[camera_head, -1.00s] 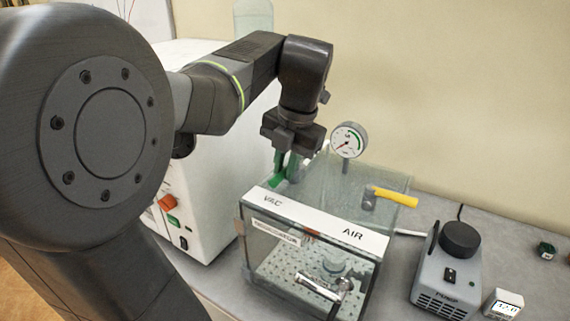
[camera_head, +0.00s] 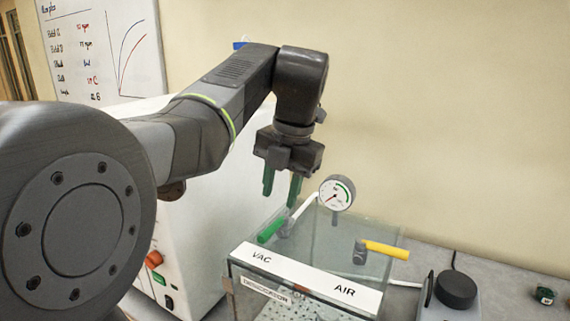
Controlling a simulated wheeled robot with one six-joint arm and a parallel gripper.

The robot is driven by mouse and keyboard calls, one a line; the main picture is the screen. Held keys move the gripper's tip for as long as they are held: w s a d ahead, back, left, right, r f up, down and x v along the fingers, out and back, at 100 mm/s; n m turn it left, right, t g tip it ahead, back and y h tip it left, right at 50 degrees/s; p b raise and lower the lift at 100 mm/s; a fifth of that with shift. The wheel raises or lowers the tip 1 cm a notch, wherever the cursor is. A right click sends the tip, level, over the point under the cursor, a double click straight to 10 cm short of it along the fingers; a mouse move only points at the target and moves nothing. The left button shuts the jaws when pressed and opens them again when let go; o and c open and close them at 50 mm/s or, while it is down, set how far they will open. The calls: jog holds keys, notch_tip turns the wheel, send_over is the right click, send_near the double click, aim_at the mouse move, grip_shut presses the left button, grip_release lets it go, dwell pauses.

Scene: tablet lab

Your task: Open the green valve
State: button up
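The green valve handle (camera_head: 270,230) is at the left rear of the clear desiccator box (camera_head: 300,262), on the VAC side. It points toward the lower left from a small grey valve body (camera_head: 286,227). My gripper (camera_head: 281,199) is above the handle, with its two green fingers pointing down and spread apart. Nothing shows between the fingers, and they appear clear of the handle. A round gauge (camera_head: 337,193) stands behind the box, its needle toward the lower left.
A yellow valve handle (camera_head: 385,249) points right on the AIR side. A white cabinet (camera_head: 190,225) stands close on the left. A grey pump with a black knob (camera_head: 456,289) sits at the right. A whiteboard (camera_head: 100,45) hangs on the wall behind.

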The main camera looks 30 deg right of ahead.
notch_tip(320, 180, up, 6)
send_over(273, 226)
jog(key=s+d, duration=0.2)
jog(key=s, duration=0.1)
jog(key=shift+w+a+r, duration=0.1)
jog(key=shift+w+a, duration=0.1)
jog(key=shift+a, duration=0.05)
jog(key=f, duration=0.4)
jog(key=w+a+f, duration=0.1)
jog(key=f, duration=0.4)
jog(key=w+f, duration=0.1)
jog(key=f, duration=0.3)
jog(key=shift+w+a+f+p, duration=0.15)
jog(key=shift+f+p, duration=0.15)
